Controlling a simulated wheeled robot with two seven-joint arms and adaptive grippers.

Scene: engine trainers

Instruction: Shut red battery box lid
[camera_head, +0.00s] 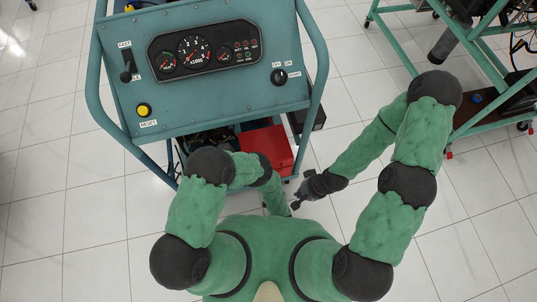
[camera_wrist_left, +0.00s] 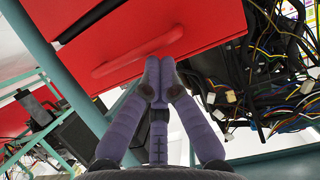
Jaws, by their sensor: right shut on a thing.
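The red battery box (camera_head: 268,150) sits low in the teal engine trainer, at its right side in the head view. In the left wrist view its red panel (camera_wrist_left: 200,25) with a raised red handle (camera_wrist_left: 135,52) fills the top. I cannot tell how far the lid stands open. My left gripper (camera_wrist_left: 158,78) has its fingertips together just below the handle; contact is unclear. It is hidden behind my arm in the head view. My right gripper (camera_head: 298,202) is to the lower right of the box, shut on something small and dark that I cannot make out.
The trainer's control panel (camera_head: 205,60) with gauges and a yellow button (camera_head: 144,110) stands above the box. Loose wires (camera_wrist_left: 290,70) hang beside the red panel. Another teal frame (camera_head: 480,60) stands at the right. White floor (camera_head: 350,85) lies clear between the frames.

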